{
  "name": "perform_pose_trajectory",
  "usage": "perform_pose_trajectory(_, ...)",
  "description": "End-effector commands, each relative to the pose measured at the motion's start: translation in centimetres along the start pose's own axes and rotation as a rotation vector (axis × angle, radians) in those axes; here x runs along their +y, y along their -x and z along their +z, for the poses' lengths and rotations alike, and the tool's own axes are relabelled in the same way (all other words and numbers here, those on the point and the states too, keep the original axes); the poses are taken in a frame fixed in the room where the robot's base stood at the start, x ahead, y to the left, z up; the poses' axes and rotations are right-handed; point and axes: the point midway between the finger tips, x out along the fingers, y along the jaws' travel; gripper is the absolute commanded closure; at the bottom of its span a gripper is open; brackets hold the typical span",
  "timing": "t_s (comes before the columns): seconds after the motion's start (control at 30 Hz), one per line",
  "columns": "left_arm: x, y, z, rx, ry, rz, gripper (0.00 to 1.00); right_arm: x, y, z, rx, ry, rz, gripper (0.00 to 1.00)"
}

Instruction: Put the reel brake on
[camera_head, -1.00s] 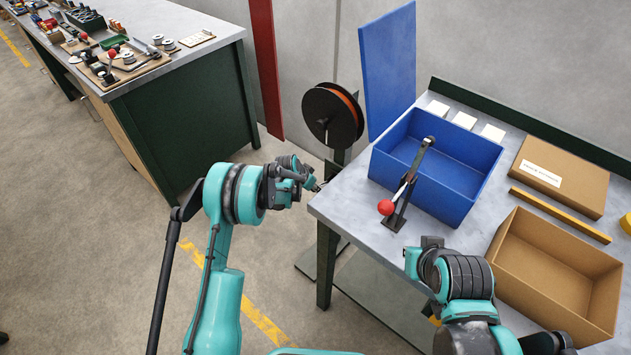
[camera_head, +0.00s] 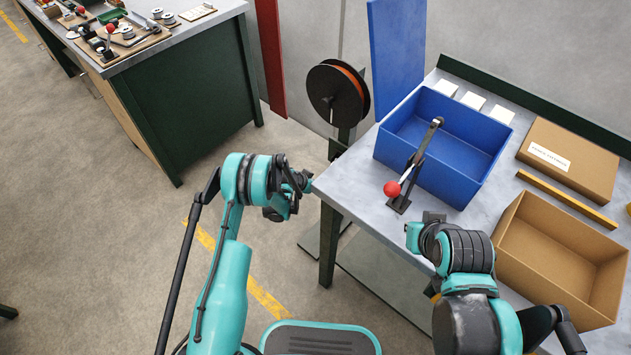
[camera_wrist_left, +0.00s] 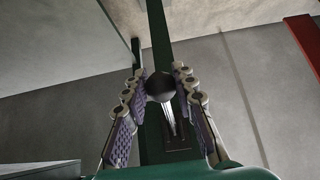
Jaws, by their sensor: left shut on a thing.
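The reel (camera_head: 338,93), a black disc with an orange wound edge, sits on a dark green stand behind the table's left corner. In the left wrist view a round dark knob (camera_wrist_left: 160,87) on a thin metal lever (camera_wrist_left: 172,122) shows against the green post (camera_wrist_left: 154,28); I take it to be the reel brake. My left gripper (camera_head: 304,181) is beside the table corner; in the wrist view its fingers (camera_wrist_left: 160,78) are on both sides of the knob, shut on it. My right gripper (camera_head: 422,232) is over the table's front edge, its fingers hard to make out.
On the table (camera_head: 358,188) stand a blue bin (camera_head: 455,180), a red-knobbed lever (camera_head: 393,188), an open cardboard box (camera_head: 540,235) and a flat carton (camera_head: 590,170). A cluttered green bench (camera_head: 195,100) is at the back left. Floor between is clear.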

Motion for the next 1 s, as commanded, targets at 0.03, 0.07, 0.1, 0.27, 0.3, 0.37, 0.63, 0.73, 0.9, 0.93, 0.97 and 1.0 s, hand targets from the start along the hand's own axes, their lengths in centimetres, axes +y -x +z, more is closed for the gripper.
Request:
perform_pose_trajectory(0.03, 0.0, -0.5, 0.3, -0.005, -0.002, 0.001, 1.0, 0.0, 0.0, 0.0, 0.0, 0.0, 0.0, 1.0)
perform_pose_trajectory(0.07, 0.0, -0.7, 0.4, -0.005, -0.001, 0.001, 1.0, 0.0, 0.0, 0.0, 0.0, 0.0, 0.0, 1.0)
perform_pose_trajectory(0.1, 0.0, -1.0, 0.4, -0.005, -0.001, 0.001, 1.0, 0.0, 0.0, 0.0, 0.0, 0.0, 0.0, 1.0)
perform_pose_trajectory(0.27, 0.0, -1.9, 0.7, 0.059, 0.0, 0.001, 1.0, 0.0, 0.0, 0.0, 0.0, 0.0, 0.0, 1.0)
perform_pose_trajectory(0.3, 0.0, -2.1, 0.6, 0.074, -0.001, 0.0, 1.0, 0.0, 0.0, 0.0, 0.0, 0.0, 0.0, 1.0)
perform_pose_trajectory(0.37, 0.1, -2.3, 0.7, 0.093, 0.0, 0.001, 1.0, 0.0, 0.0, 0.0, 0.0, 0.0, 0.0, 1.0)
perform_pose_trajectory(0.63, 0.1, -2.7, 0.6, 0.134, -0.001, 0.001, 1.0, 0.0, 0.0, 0.0, 0.0, 0.0, 0.0, 1.0)
perform_pose_trajectory(0.73, 0.1, -2.8, 0.6, 0.136, -0.001, 0.001, 1.0, 0.0, 0.0, 0.0, 0.0, 0.0, 0.0, 1.0)
perform_pose_trajectory(0.9, 0.0, -2.7, 0.5, 0.137, -0.001, 0.001, 1.0, 0.0, 0.0, 0.0, 0.0, 0.0, 0.0, 1.0)
perform_pose_trajectory(0.93, 0.0, -2.7, 0.5, 0.137, -0.001, 0.001, 1.0, 0.0, 0.0, 0.0, 0.0, 0.0, 0.0, 1.0)
perform_pose_trajectory(0.97, 0.0, -2.7, 0.5, 0.137, -0.001, 0.001, 1.0, 0.0, 0.0, 0.0, 0.0, 0.0, 0.0, 1.0)
perform_pose_trajectory(1.0, 0.0, -2.7, 0.5, 0.137, -0.001, 0.001, 0.69, 0.0, 0.0, 0.0, 0.0, 0.0, 0.0, 1.0)
